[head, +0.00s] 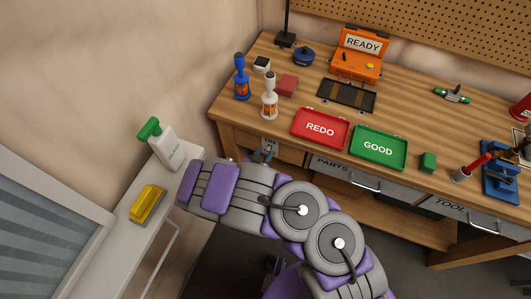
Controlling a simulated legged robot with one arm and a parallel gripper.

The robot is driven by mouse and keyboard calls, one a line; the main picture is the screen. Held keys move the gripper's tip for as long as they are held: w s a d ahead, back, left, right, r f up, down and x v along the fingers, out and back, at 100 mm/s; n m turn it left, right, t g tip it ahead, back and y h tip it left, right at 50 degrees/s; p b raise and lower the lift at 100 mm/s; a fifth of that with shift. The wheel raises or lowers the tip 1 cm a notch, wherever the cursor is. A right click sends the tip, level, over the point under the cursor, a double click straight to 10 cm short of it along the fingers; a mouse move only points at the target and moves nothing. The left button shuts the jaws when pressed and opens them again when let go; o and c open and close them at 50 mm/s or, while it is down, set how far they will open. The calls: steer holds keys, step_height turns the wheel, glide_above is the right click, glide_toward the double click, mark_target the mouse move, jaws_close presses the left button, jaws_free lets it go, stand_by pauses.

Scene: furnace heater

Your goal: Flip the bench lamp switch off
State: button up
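A small grey plate (269,146) with markings too small to read sits on the front of the wooden bench near its left end. It may be the lamp switch; its position cannot be made out. A dark, bluish tip (262,157), probably part of my gripper, shows just below and in front of the plate, partly hidden behind my purple and grey arm. I cannot tell whether it touches the plate. The fingers are not clear. A black lamp post on a square base (286,39) stands at the bench's back left; its top is out of view.
Drawers (362,181) line the bench front.

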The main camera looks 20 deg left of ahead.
steer(key=shift+x, duration=1.05)
jaws_close()
